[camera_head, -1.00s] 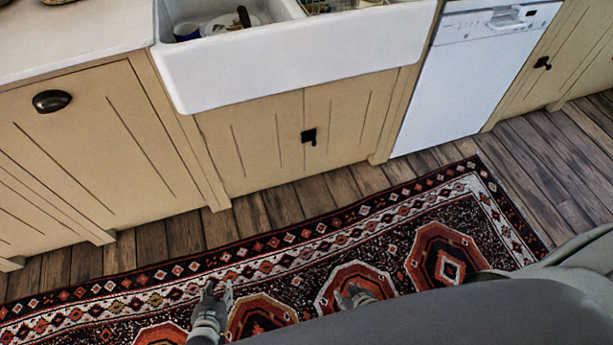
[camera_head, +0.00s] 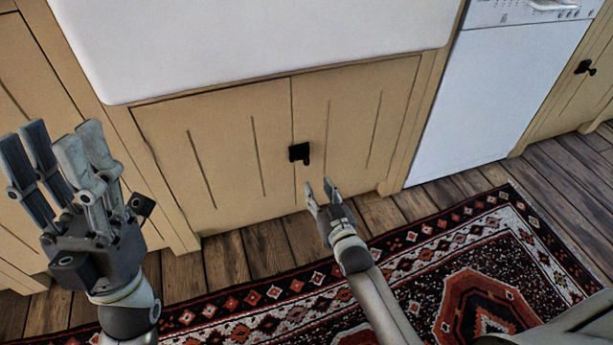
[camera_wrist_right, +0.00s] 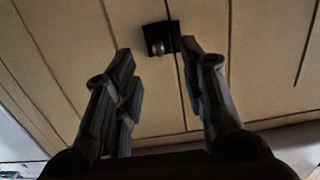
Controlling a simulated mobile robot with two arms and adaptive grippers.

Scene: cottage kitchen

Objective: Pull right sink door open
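The right sink door (camera_head: 350,125) is a cream panel under the white sink, shut flush beside the left sink door (camera_head: 215,150). A small black latch (camera_head: 300,152) sits at the seam between the two doors. My right gripper (camera_head: 320,190) is open and empty, below and slightly right of the latch in the head view. In the right wrist view the latch (camera_wrist_right: 161,38) shows beyond the open fingers (camera_wrist_right: 158,65), apart from them. My left gripper (camera_head: 62,150) is raised at the left with its fingers spread, open and empty.
The white sink (camera_head: 260,45) overhangs the doors. A white dishwasher (camera_head: 490,95) stands to the right, with another cabinet (camera_head: 565,85) beyond it. A patterned rug (camera_head: 440,245) lies on the wooden floor (camera_head: 265,245) before the cabinets.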

